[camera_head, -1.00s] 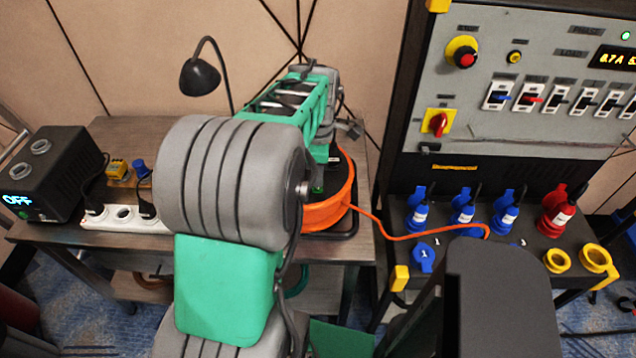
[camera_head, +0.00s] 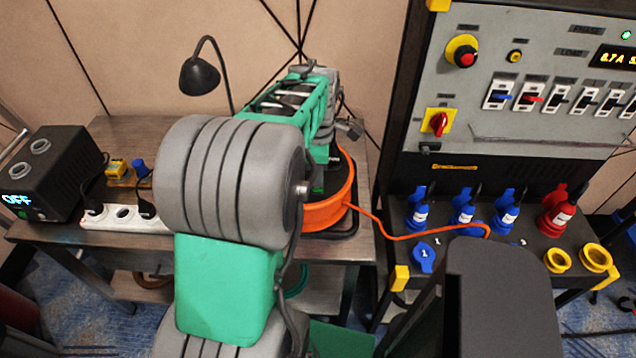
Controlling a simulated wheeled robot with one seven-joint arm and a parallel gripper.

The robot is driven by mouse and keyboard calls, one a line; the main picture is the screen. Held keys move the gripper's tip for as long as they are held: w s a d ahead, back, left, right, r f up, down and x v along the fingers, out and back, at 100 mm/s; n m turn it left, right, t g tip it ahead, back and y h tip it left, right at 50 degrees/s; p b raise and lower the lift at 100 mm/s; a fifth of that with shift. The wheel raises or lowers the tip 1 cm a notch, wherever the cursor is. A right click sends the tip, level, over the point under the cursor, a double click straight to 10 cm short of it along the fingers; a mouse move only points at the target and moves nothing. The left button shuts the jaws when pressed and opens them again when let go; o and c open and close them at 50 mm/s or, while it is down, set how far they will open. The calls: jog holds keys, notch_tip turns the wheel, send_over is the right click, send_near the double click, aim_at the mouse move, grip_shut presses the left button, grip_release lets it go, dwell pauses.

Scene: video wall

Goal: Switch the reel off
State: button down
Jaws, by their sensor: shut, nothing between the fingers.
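The orange cable reel (camera_head: 328,214) with a black top sits on the right end of the wooden table. Its orange cable (camera_head: 405,237) runs right to the sockets of the panel stand. My green and grey arm covers the reel's left and upper part, and I cannot make out a switch on it. My gripper (camera_head: 350,128) shows only in small part, past the far end of my forearm, above and behind the reel's visible side. It looks shut and empty; its fingertips are not clear. I cannot tell whether it touches the reel.
A white power strip (camera_head: 122,217) and a black box reading OFF (camera_head: 45,178) are on the table's left. A black lamp (camera_head: 200,76) stands behind. On the right is the panel (camera_head: 545,85) with breakers and a red knob, above several blue plugs and a red plug (camera_head: 560,212).

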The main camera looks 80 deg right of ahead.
jog(key=shift+f+b, duration=0.4)
jog(key=shift+f, duration=0.35)
jog(key=shift+r, duration=0.1)
jog(key=shift+r+p, duration=2.6)
jog(key=shift+r, duration=0.8)
